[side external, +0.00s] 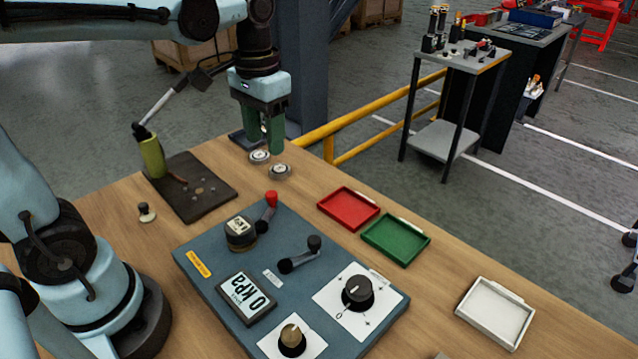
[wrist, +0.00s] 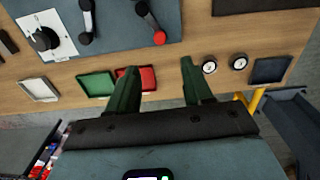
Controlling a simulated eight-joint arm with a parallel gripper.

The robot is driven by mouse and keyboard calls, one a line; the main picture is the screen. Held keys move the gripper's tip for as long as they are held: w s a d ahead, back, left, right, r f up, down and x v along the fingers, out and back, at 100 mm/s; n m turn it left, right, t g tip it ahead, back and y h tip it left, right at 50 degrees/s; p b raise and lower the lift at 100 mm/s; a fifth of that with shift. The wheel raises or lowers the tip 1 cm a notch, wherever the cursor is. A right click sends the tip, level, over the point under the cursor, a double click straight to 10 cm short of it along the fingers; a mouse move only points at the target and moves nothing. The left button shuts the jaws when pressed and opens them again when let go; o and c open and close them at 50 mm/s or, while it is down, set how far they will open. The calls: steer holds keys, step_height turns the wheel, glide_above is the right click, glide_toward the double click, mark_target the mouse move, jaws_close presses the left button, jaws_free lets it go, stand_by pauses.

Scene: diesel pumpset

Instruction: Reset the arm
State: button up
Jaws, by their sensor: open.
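My gripper (side external: 264,128) hangs fingers down over the far edge of the wooden table in the side view. Its two green fingers are apart, with nothing seen between them. In the wrist view the open fingers (wrist: 160,88) point toward the table, with the red tray (wrist: 140,79) partly behind the left finger. Two small round gauges (side external: 270,163) lie on the table close below the fingers in the side view. The blue-grey pump panel (side external: 215,262) sits on the table with a display reading 0 kPa, knobs and two levers, one red-tipped.
Red (side external: 348,207), green (side external: 396,240) and white (side external: 495,312) trays lie right of the panel. A dark mat (side external: 215,185) with small parts and an olive-handled tool (side external: 152,158) are at the left. A yellow rail (side external: 370,108) runs behind the table. A dark tray (wrist: 270,70) is beside the gauges.

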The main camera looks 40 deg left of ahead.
steer(key=shift+r, duration=0.25)
steer(key=shift+s, duration=0.1)
steer(key=s+f+t, duration=0.1)
steer(key=t, duration=0.1)
steer(key=s+d+f+t, duration=0.1)
steer(key=t, duration=0.1)
steer(key=s+d+f+t, duration=0.1)
steer(key=f+t, duration=0.1)
steer(key=t, duration=0.1)
steer(key=shift+s+f, duration=0.1)
steer(key=shift+s, duration=0.15)
